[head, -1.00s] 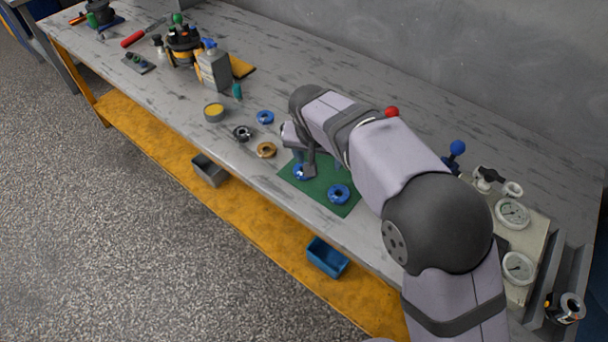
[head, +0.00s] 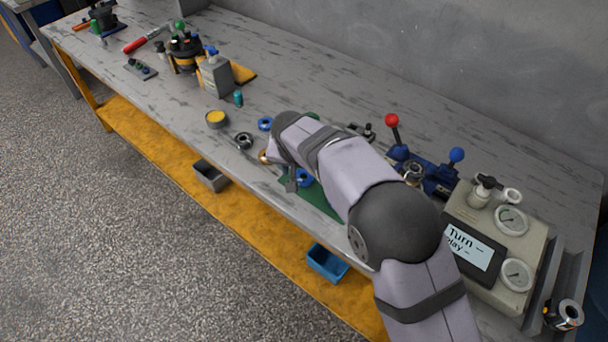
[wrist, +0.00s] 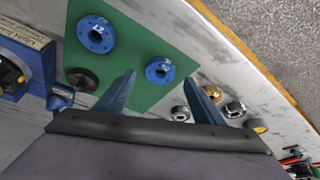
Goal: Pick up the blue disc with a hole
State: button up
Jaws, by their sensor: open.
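In the wrist view two blue discs, each with a centre hole and small holes around it, lie on a green mat (wrist: 125,62). The first blue disc (wrist: 160,70) appears between the fingertips; the second blue disc (wrist: 95,34) lies to the upper left. In the head view one blue disc (head: 304,179) shows beside my gripper (head: 291,181); the other is hidden behind my arm. My gripper (wrist: 159,80) is open and empty, its two fingers pointing toward the mat. I cannot tell its height above the disc.
A dark disc (wrist: 82,80) lies on the mat. A blue lever device (head: 437,181) and a gauge box (head: 500,240) stand to the right.

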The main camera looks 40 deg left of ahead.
aim_at(304, 178)
jog(key=shift+p+x, duration=0.35)
jog(key=shift+x, duration=1.3)
jog(key=shift+c, duration=0.2)
jog(key=shift+r, duration=0.1)
jog(key=c, duration=1.2)
jog(key=shift+c, duration=0.2)
notch_tip(304, 178, up, 10)
jog(key=b, duration=0.1)
jog(key=shift+b, duration=0.4)
jog(key=shift+r, duration=0.1)
